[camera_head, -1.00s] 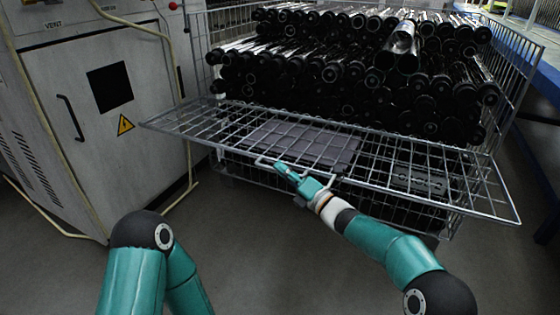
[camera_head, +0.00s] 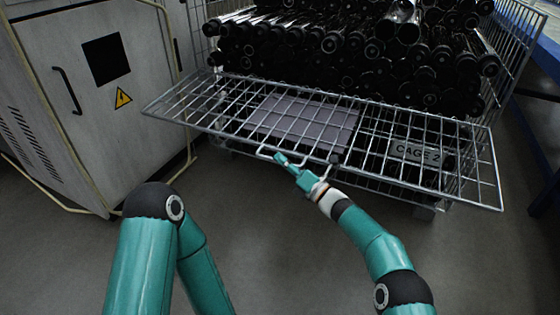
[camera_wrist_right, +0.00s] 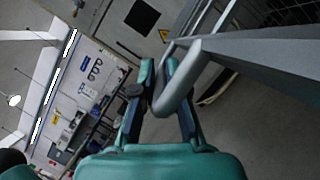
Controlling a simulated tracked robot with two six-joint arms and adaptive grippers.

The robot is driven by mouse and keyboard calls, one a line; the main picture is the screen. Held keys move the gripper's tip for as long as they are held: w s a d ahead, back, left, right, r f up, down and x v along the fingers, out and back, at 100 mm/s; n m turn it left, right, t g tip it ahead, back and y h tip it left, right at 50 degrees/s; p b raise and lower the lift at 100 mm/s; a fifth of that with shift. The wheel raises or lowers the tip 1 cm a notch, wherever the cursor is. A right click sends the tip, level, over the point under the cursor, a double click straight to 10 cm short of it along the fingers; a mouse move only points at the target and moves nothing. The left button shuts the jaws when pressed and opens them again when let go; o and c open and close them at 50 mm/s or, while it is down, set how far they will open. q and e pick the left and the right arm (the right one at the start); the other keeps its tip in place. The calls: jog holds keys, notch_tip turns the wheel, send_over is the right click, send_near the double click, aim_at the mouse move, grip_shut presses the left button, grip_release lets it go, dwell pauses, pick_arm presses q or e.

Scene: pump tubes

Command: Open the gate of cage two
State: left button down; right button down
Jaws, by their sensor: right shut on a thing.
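The wire gate (camera_head: 215,105) of the cage is swung down toward me and slopes out from the cage front. A sign reading CAGE 2 (camera_head: 418,153) shows behind its mesh at the right. My right gripper (camera_head: 279,159) is at the gate's front edge, shut on the bar handle. In the right wrist view the gripper (camera_wrist_right: 158,72) has its fingers on either side of the grey bar handle (camera_wrist_right: 178,82). My left arm comes up at the lower left; its gripper is out of view.
The cage holds many stacked black tubes (camera_head: 340,60). A grey cabinet (camera_head: 60,65) with a handle and a warning sign stands close on the left. A blue-edged bench (camera_head: 530,30) is on the right. The grey floor (camera_head: 270,250) in front is clear.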

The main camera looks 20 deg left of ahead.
jog(key=c, duration=1.2)
grip_release()
jog(key=shift+s+r, duration=0.1)
jog(key=shift+r, duration=0.1)
jog(key=shift+d, duration=0.1)
jog(key=v, duration=1.2)
jog(key=shift+f, duration=0.25)
